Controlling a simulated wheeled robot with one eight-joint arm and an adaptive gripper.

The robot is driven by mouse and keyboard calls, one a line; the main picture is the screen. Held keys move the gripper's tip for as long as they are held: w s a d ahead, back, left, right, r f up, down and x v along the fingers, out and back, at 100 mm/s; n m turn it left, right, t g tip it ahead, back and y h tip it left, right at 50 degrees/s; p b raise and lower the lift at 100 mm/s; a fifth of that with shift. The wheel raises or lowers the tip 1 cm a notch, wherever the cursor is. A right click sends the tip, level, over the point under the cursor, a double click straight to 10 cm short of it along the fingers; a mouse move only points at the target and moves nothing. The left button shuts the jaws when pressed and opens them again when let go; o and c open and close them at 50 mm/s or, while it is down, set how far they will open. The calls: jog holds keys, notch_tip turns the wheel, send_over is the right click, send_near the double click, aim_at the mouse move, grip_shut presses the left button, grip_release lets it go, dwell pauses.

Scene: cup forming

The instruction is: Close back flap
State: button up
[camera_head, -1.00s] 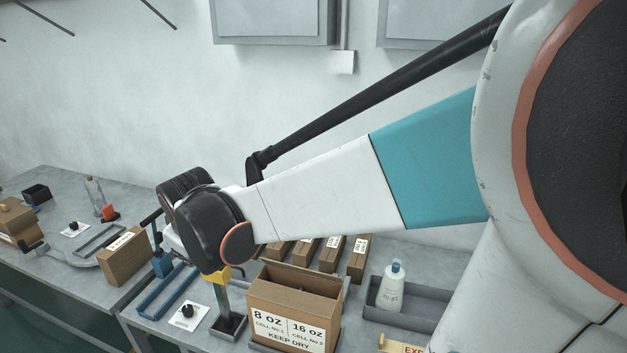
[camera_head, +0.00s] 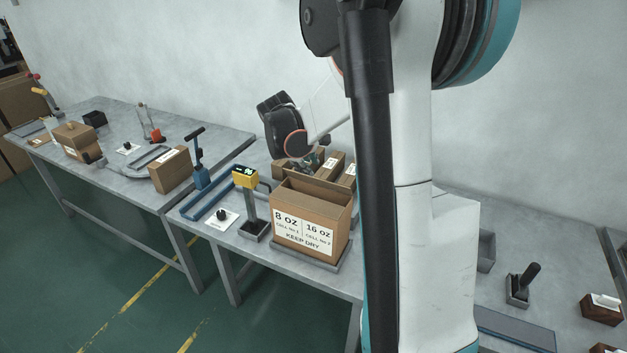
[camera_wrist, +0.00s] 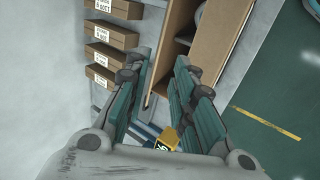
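The open brown carton (camera_head: 303,237), labelled 8 OZ, 16 OZ and KEEP DRY, stands in a grey tray on the table. Its top is open and its inside is dark; in the head view I cannot clearly make out the back flap. In the wrist view the carton (camera_wrist: 222,45) lies at upper right, with a pale round thing inside. My gripper (camera_wrist: 158,68) has its two fingers apart, with a carton edge showing between them; I cannot tell whether they touch it. In the head view my gripper (camera_head: 303,166) is partly hidden above the carton's back left.
Several small labelled boxes (camera_wrist: 112,52) stand in a row behind the carton. A yellow device with a display (camera_head: 245,177) stands close on the left, beside a blue frame (camera_head: 212,203). My arm hides the carton's right surroundings in the head view.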

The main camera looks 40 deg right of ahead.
aim_at(315, 178)
jog(key=b+x, duration=0.1)
jog(key=x, duration=1)
grip_shut()
